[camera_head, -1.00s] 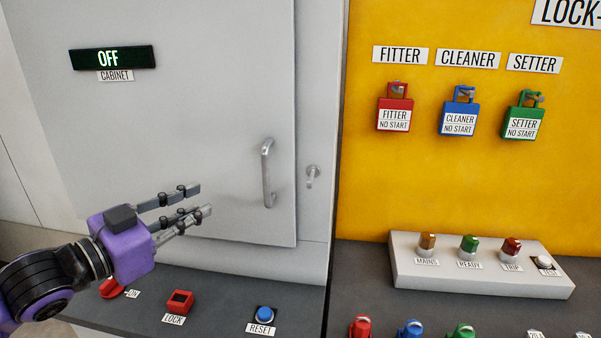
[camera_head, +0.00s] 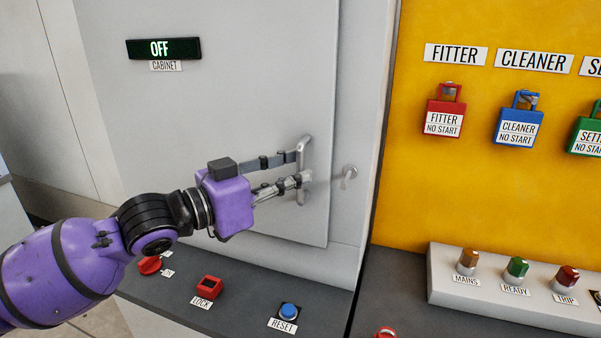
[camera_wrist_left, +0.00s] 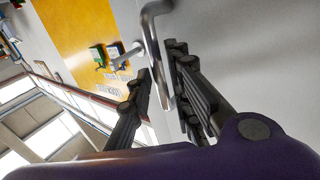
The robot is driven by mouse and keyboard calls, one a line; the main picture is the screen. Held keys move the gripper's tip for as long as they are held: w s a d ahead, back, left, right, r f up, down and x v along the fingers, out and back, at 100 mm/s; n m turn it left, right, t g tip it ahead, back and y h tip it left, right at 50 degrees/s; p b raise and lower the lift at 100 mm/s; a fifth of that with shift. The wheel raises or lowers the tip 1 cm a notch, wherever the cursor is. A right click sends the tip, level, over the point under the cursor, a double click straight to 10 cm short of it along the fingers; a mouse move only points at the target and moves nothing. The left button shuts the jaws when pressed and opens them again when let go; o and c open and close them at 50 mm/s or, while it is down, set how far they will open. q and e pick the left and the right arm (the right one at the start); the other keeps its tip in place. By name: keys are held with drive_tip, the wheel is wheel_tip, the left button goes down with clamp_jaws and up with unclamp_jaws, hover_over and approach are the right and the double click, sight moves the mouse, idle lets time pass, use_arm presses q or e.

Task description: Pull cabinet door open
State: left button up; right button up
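The grey cabinet door (camera_head: 230,110) is closed, with a dark sign reading OFF (camera_head: 163,48) on it. Its metal bar handle (camera_head: 304,153) stands upright near the door's right edge. My left gripper (camera_head: 301,168) is at the handle, its fingers apart. In the left wrist view the handle (camera_wrist_left: 154,40) runs down between the two open fingers (camera_wrist_left: 160,85). Whether a finger touches it I cannot tell. The fingers hide part of the handle in the head view. My right gripper is not in view.
A small latch or key (camera_head: 348,173) sticks out of the frame right of the door. Below are a red knob (camera_head: 149,265), a red LOCK part (camera_head: 208,287) and a blue RESET button (camera_head: 289,311). A yellow board (camera_head: 480,190) with padlocks stands at the right.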

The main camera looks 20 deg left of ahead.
use_arm(q)
drive_tip(key=shift+x, duration=0.95)
clamp_jaws()
